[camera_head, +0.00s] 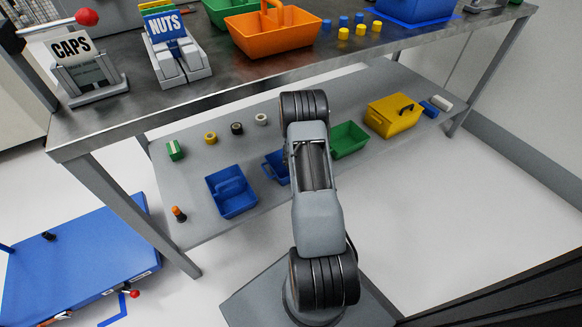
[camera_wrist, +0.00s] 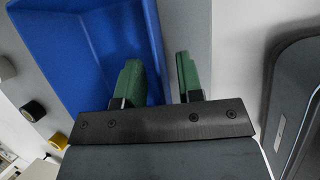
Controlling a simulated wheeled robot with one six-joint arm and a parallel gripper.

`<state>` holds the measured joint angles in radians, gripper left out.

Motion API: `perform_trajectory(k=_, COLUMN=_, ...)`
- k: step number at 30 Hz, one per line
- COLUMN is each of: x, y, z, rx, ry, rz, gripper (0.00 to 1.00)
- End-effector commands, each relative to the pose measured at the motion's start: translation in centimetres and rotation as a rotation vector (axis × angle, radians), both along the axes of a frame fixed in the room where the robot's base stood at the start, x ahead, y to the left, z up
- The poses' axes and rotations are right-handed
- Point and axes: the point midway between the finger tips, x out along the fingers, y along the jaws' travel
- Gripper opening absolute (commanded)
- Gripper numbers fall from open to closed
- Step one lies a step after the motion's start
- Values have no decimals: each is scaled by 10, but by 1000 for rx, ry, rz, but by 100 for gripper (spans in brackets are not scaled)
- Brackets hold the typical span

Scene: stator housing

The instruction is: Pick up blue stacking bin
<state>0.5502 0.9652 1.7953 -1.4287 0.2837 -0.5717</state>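A blue stacking bin (camera_wrist: 70,50) fills the upper left of the wrist view. In the head view, a blue bin (camera_head: 275,167) on the lower shelf is partly hidden behind my arm, and another blue bin (camera_head: 232,193) stands in full view to its left. My gripper (camera_wrist: 158,60) has its green fingers apart, with nothing clamped. Its left finger overlaps the bin's inside and its right finger is beyond the bin's right wall. I cannot tell whether either finger touches the wall. My arm hides the gripper in the head view.
The lower shelf (camera_head: 200,165) also holds a green bin (camera_head: 348,139), a yellow bin (camera_head: 394,115) and several small rolls. The upper table carries an orange bin (camera_head: 275,35) and close overhead edges. A blue platform (camera_head: 75,255) stands at the lower left.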

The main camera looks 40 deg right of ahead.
Motion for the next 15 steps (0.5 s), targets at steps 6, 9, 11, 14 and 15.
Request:
perform_trajectory(k=6, x=0, y=0, z=-2, rx=0, ry=0, rz=0, gripper=34)
perform_trajectory(k=9, x=0, y=0, z=-3, rx=0, ry=0, rz=0, gripper=34)
perform_trajectory(k=11, x=0, y=0, z=-3, rx=0, ry=0, rz=0, gripper=34)
perform_trajectory(k=14, x=0, y=0, z=-4, rx=0, ry=0, rz=0, gripper=34)
perform_trajectory(k=15, x=0, y=0, z=-5, rx=0, ry=0, rz=0, gripper=34)
